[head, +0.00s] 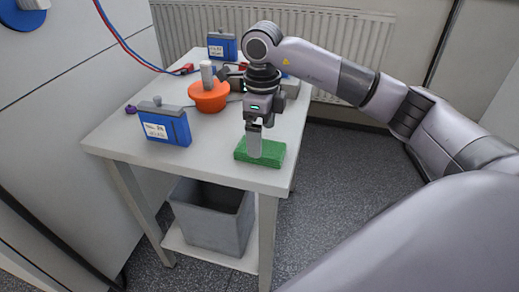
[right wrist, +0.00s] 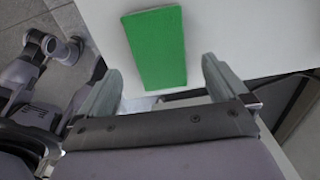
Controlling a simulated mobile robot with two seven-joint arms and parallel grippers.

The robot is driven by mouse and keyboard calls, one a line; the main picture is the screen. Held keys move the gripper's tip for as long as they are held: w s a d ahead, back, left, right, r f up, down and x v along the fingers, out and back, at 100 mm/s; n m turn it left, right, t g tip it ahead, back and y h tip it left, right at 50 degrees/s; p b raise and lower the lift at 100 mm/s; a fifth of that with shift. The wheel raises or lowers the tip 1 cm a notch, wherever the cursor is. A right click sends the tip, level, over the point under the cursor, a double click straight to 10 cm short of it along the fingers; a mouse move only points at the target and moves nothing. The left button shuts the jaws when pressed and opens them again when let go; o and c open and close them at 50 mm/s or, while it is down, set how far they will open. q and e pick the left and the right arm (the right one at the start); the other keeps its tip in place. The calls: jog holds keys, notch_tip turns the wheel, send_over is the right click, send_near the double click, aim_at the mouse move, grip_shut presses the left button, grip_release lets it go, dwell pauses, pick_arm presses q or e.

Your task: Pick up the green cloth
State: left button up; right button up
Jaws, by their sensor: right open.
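The green cloth (head: 261,151) is a flat folded block lying near the front right corner of the white table. It also shows in the right wrist view (right wrist: 155,46), beyond the fingertips and between their lines. My right gripper (head: 254,152) points down over the cloth, and in the head view its fingers cover part of it. In the right wrist view my right gripper (right wrist: 162,83) is open, its two fingers wide apart with nothing between them. I cannot tell the exact height of the fingertips above the cloth. My left gripper is not in view.
On the table (head: 215,165) stand a blue battery (head: 165,124) at the left, an orange bowl (head: 208,97) behind, and another blue battery (head: 222,46) at the back. Red and blue cables run from the left. A grey bin (head: 212,222) stands on the lower shelf. A radiator (head: 340,42) is behind.

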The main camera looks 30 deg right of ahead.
notch_tip(320, 180, down, 4)
jog(key=shift+a+r, duration=0.1)
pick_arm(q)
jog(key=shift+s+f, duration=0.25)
pick_arm(e)
jog(key=shift+w, duration=0.1)
jog(key=c, duration=1.1)
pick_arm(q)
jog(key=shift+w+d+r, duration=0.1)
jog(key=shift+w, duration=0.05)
pick_arm(e)
jog(key=shift+o, duration=0.2)
pick_arm(q)
jog(key=p, duration=0.1)
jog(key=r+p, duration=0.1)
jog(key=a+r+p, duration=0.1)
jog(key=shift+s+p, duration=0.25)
jog(key=shift+p, duration=0.05)
pick_arm(e)
notch_tip(320, 180, up, 20)
